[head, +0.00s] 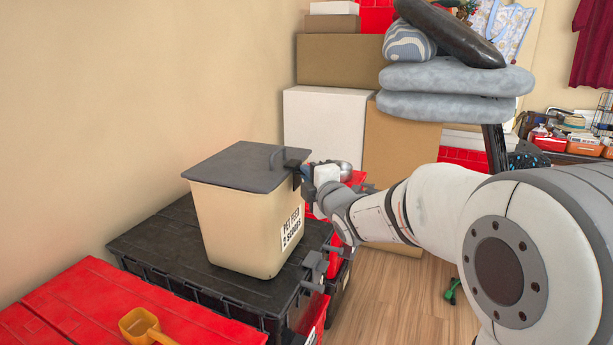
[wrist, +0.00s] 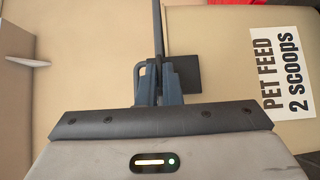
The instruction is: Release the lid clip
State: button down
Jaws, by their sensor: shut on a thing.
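The beige pet feed bin (head: 240,225) stands upright with its flat dark grey lid (head: 245,165) on top. A small black lid clip (head: 297,181) hangs at the lid's right edge. In the wrist view, the clip (wrist: 187,74) is a dark square plate against the bin wall, beside the thin lid edge (wrist: 159,25). My gripper (head: 306,172) reaches in from the right at the lid's edge. Its blue-grey fingers (wrist: 156,78) are shut on the clip beside the lid edge. The fingers partly hide the clip, so its latch state cannot be seen.
The bin stands on a black tote (head: 150,245). A red tote (head: 85,300) with a yellow scoop (head: 145,327) is in front at left. Stacked boxes (head: 325,125) stand behind, and the wall is close at left. Wooden floor (head: 400,300) shows below my arm.

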notch_tip(320, 180, down, 8)
jog(key=d+m+t+h+b, duration=0.1)
jog(key=m+t+h+b, duration=0.8)
jog(key=m, duration=1.4)
jog(key=shift+s+d+t+h, duration=0.3)
jog(key=shift+t+h, duration=0.4)
jog(key=shift+h, duration=1.2)
jog(key=shift+r+m+h, duration=0.1)
jog(key=shift+m+h, duration=0.2)
jog(key=shift+m, duration=0.1)
jog(key=c, duration=1.6)
grip_release()
